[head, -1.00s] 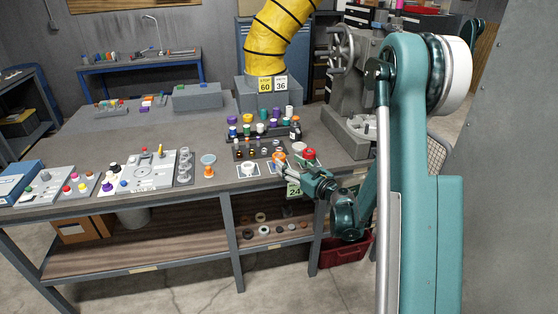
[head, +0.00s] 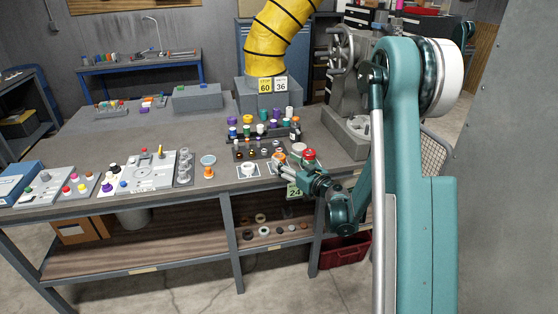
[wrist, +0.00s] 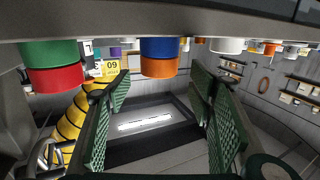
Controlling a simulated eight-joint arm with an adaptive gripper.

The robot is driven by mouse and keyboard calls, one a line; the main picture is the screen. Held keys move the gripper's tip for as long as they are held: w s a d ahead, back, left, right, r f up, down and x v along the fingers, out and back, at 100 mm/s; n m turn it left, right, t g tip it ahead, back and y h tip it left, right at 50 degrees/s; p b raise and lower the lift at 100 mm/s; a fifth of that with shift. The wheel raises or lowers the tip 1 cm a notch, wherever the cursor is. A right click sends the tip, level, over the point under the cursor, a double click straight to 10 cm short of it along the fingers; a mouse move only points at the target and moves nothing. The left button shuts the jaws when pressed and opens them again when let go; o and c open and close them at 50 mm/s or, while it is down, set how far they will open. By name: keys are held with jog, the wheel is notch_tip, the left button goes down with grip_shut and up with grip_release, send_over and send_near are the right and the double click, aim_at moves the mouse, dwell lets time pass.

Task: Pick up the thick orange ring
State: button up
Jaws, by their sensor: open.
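A thick orange ring (wrist: 158,68) sits on a blue cylinder (wrist: 158,47) in the wrist view, which is upside down. It is probably the small orange piece (head: 278,157) near the front edge in the head view, but it is too small there to be sure. My gripper (wrist: 152,88) is open, with its green ribbed fingers apart and nothing held between them. The ring appears above the gap between the fingers in that picture. In the head view my gripper (head: 293,177) is at the front table edge, just in front of the small pieces.
A red piece (wrist: 57,78) on a green one (wrist: 48,53) stands close beside the orange ring. A white ring-like piece (head: 249,168) and an orange piece (head: 208,172) stand to the left. A crowded rack lies behind. The grey vise-like machine (head: 350,130) stands right.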

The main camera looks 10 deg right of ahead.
aim_at(276, 154)
jog(key=shift+b+x, duration=0.55)
jog(key=shift+x, duration=2)
jog(key=shift+d, duration=0.1)
jog(key=c, duration=1.1)
